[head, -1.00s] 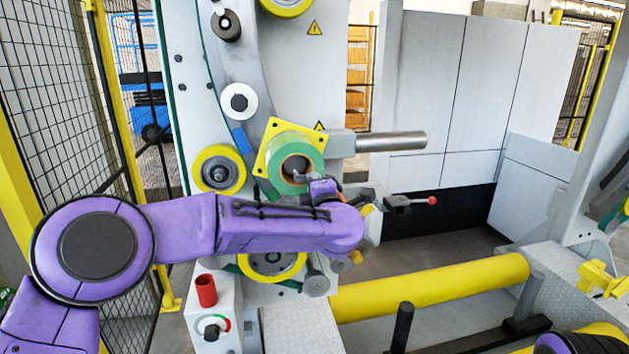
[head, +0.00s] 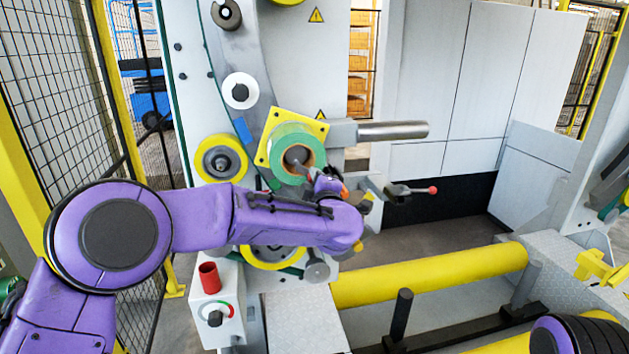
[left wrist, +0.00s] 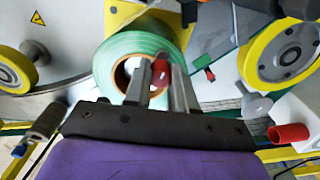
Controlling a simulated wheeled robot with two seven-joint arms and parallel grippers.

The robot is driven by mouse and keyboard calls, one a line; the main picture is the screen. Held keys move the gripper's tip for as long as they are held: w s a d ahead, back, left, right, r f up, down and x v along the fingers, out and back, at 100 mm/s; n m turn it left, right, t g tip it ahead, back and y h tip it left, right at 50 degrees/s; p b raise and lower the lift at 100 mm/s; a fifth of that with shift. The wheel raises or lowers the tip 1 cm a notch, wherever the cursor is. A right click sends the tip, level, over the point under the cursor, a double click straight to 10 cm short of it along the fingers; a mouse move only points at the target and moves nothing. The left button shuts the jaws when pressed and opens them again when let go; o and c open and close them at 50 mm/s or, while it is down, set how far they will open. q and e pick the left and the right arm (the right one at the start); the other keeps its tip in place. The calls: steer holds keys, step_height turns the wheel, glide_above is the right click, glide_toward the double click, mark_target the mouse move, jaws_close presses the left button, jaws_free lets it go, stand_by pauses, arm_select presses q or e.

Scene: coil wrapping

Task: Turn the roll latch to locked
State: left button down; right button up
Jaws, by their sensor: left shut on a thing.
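The green tape roll (head: 282,142) sits on the machine in front of a yellow square plate (head: 268,128). A grey latch lever (head: 303,165) shows at its core and reaches toward my left gripper (head: 318,175). In the left wrist view the left gripper's fingers (left wrist: 161,76) are closed around a small red grip (left wrist: 162,73) in front of the roll (left wrist: 112,62). The gripper hides much of the latch, so I cannot tell its exact angle. My right gripper is out of view.
A black lever with a red knob (head: 433,190) sticks out to the right of my gripper. A grey bar (head: 392,130) juts out above it. Yellow-rimmed rollers (head: 221,158) flank the roll. A red cylinder (head: 209,276) stands on the control box below.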

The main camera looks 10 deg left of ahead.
arm_select(q)
steer(key=shift+f, duration=0.1)
steer(key=c, duration=0.9)
jaws_free()
steer(key=b+v, duration=0.5)
steer(key=v, duration=0.5)
steer(key=shift+s, duration=0.25)
